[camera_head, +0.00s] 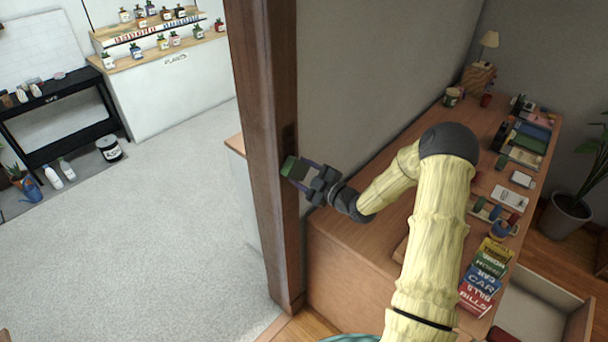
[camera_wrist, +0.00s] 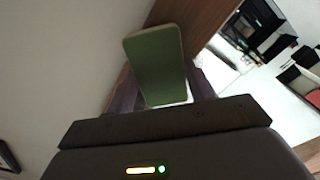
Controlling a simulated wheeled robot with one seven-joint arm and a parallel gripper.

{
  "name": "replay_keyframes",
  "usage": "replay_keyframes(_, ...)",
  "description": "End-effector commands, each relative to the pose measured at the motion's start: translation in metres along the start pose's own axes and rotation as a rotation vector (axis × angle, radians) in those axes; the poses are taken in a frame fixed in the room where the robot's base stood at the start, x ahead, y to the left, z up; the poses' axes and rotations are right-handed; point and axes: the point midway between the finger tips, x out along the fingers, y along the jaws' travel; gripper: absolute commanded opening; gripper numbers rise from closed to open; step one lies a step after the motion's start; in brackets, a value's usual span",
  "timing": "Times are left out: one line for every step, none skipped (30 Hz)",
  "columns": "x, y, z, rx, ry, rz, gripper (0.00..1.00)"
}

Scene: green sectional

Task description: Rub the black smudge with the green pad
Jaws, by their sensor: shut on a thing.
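The green pad (camera_head: 289,166) is held at the tip of my gripper (camera_head: 301,174), in front of the brown wooden post. In the wrist view the pad (camera_wrist: 157,66) stands out past the two fingers, with its broad green face towards the camera. My gripper is shut on it. A dark patch (camera_head: 288,134) shows on the post just above the pad; it may be the black smudge, but it is too dim to be sure. I cannot tell whether the pad touches the post.
The post (camera_head: 265,80) rises beside a grey wall (camera_head: 360,70). A long wooden desk (camera_head: 345,245) with books and small items lies to the right, with an open drawer (camera_head: 530,310) below. Open floor (camera_head: 160,220) lies to the left, before a plant counter (camera_head: 185,85).

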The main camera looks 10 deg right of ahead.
Motion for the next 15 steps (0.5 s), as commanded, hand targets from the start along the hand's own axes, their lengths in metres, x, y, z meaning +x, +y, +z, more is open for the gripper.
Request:
replay_keyframes(0.0011, -0.0001, 0.0, 0.0, 0.001, 0.0, 0.35)
replay_keyframes(0.0015, -0.0001, 0.0, -0.001, 0.001, 0.0, 0.35)
replay_keyframes(0.0021, -0.0001, 0.0, -0.001, 0.001, 0.0, 0.35)
replay_keyframes(0.0026, -0.0001, 0.0, -0.001, 0.001, 0.0, 0.35)
replay_keyframes(0.0031, -0.0001, 0.0, -0.001, 0.001, 0.0, 0.35)
replay_keyframes(0.0037, 0.0, 0.0, -0.001, 0.001, 0.0, 0.35)
replay_keyframes(0.0042, 0.0, 0.0, -0.001, 0.001, 0.0, 0.35)
replay_keyframes(0.0046, 0.0, 0.0, -0.001, 0.001, 0.0, 0.35)
replay_keyframes(0.0053, 0.0, 0.0, -0.001, 0.001, 0.0, 0.35)
replay_keyframes(0.0057, 0.0001, 0.0, -0.001, 0.001, 0.0, 0.35)
replay_keyframes(0.0062, 0.0001, 0.0, -0.001, 0.001, 0.0, 0.35)
replay_keyframes(0.0069, 0.0001, 0.0, -0.001, 0.001, 0.0, 0.35)
replay_keyframes(0.0074, 0.0001, 0.0, -0.002, 0.001, 0.001, 0.35)
replay_keyframes(0.0079, 0.0002, -0.0001, -0.002, 0.001, 0.001, 0.35)
replay_keyframes(0.0085, 0.0002, -0.0001, -0.002, 0.001, 0.001, 0.35)
